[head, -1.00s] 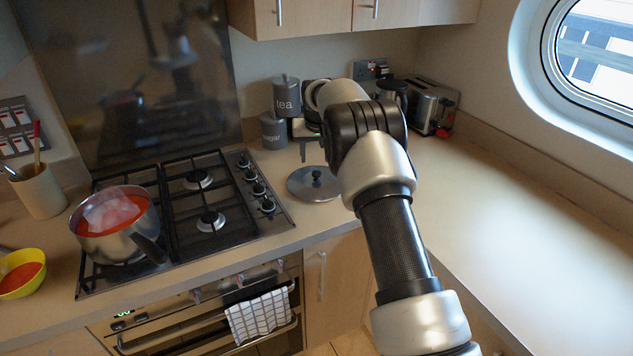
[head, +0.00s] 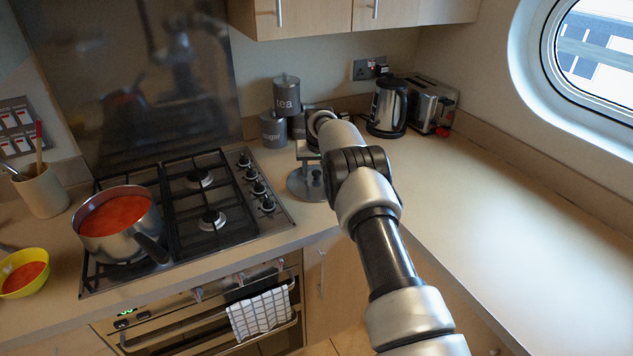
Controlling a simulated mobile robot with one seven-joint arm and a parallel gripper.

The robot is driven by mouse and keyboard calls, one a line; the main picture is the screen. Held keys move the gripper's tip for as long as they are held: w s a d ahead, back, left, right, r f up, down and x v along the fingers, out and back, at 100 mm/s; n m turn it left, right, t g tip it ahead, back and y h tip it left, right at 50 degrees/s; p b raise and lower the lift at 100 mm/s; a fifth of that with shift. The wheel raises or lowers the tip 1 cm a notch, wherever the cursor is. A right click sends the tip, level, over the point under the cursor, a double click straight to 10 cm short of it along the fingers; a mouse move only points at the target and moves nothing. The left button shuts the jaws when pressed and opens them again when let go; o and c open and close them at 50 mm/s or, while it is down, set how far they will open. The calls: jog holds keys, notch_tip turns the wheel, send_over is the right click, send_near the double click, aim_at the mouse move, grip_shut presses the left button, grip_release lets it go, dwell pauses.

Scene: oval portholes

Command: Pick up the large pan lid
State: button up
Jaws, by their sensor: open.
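The large pan lid (head: 299,190) is a round grey metal disc with a small dark knob, lying flat on the counter just right of the hob. My gripper (head: 309,166) is over the lid, close to its knob, with its fingers pointing down. It is open and appears empty. My own arm partly covers the right side of the lid and the gripper. Whether a finger touches the knob, I cannot tell.
A steel pan (head: 118,226) of red sauce stands on the hob (head: 208,246). Grey tea (head: 287,95) and sugar (head: 273,130) tins, a kettle (head: 387,108) and a toaster (head: 432,103) stand behind. The right counter (head: 510,220) is clear.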

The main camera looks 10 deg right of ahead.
grip_shut()
jog(key=shift+r, duration=0.1)
